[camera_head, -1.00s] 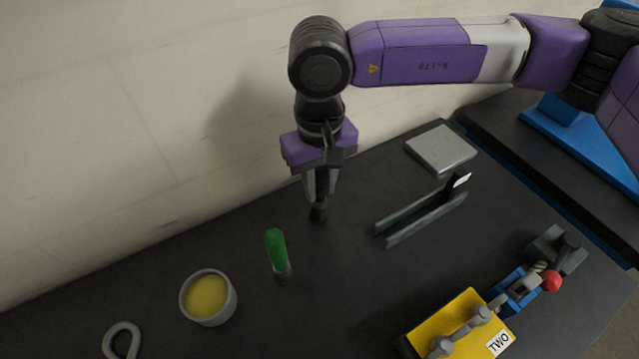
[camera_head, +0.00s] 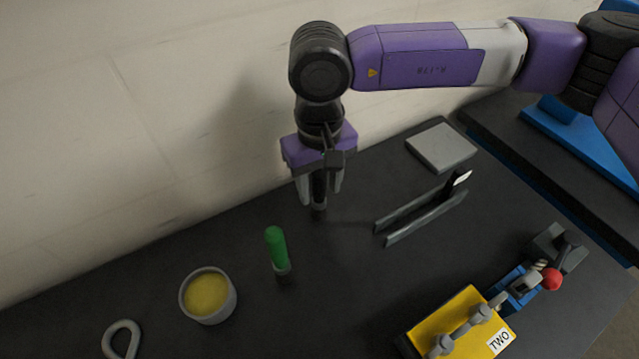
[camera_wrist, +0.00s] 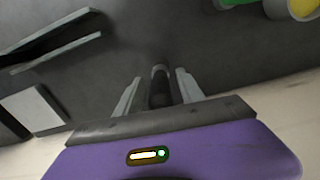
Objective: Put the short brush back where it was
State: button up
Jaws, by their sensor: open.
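A short dark upright piece with a grey band near its lower end, which looks like the short brush (camera_head: 319,192), stands on the black table near the wall. My gripper (camera_head: 319,190) points down with its fingers apart on either side of it. In the wrist view the dark round piece (camera_wrist: 159,86) shows between the two open fingers (camera_wrist: 158,92), with gaps at both sides. Its upper part is hidden by the gripper. A second brush-like piece with a green handle (camera_head: 277,246) stands upright to the left and nearer the camera.
A grey cup with yellow contents (camera_head: 230,302) and a grey ring (camera_head: 110,345) lie at left. Two parallel grey rails (camera_head: 428,222) and a flat grey block (camera_head: 441,147) are to the right. A yellow plate marked TWO (camera_head: 456,322) and a red-knobbed clamp (camera_head: 551,279) are front right.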

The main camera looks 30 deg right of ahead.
notch_tip(320, 180, up, 12)
jog(key=shift+r+b, duration=0.1)
jog(key=shift+b, duration=0.7)
